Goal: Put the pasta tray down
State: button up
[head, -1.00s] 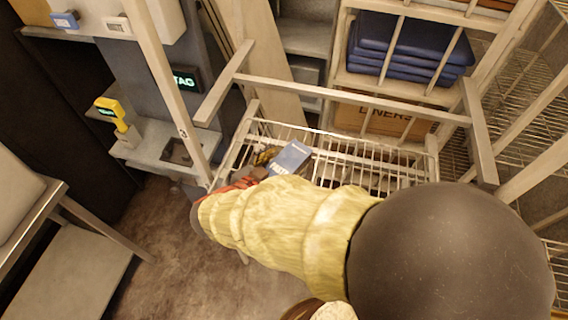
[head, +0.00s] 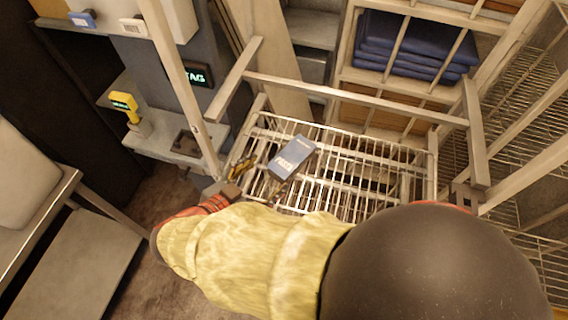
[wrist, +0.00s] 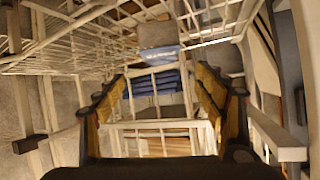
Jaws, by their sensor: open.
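The pasta tray (head: 292,157) is a dark blue-grey box with white PASTA lettering. It lies at a slant on the wire rack (head: 350,150) in the head view, left of the rack's middle. My gripper (wrist: 164,100) is open in the wrist view, its two yellow-and-black fingers wide apart with nothing between them. A blue panel with pale lettering (wrist: 158,54), apparently the tray, shows beyond the fingers in the wrist view.
A pale rail frame (head: 350,100) surrounds the rack's back and sides. Behind it, shelves hold a folded blue stack (head: 405,45) and a cardboard box. A yellow scanner (head: 125,105) stands on a ledge at left. Bare rack lies right of the tray.

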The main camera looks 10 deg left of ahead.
jog(key=w+a+r+t+y, duration=0.1)
jog(key=w+a+r+y, duration=0.2)
jog(key=w+r+y, duration=0.75)
jog(key=w+d+r+n, duration=0.4)
jog(key=w+r, duration=0.1)
jog(key=r, duration=0.2)
jog(key=s+d+f+g+h, duration=0.1)
jog(key=s+d+f+g, duration=0.1)
jog(key=s+d, duration=0.4)
jog(key=s+d+f+n+g+h, duration=0.1)
jog(key=s+d, duration=0.6)
jog(key=d, duration=0.7)
jog(key=s+d+f+n+g+h, duration=0.1)
jog(key=s+d+f+g+h, duration=0.1)
jog(key=s+d, duration=0.4)
jog(key=d+g+h, duration=0.1)
jog(key=d+g, duration=0.1)
jog(key=d, duration=0.3)
jog(key=shift+s+f, duration=0.15)
jog(key=shift+f, duration=0.2)
jog(key=shift+a+h, duration=0.1)
jog(key=shift+h, duration=0.15)
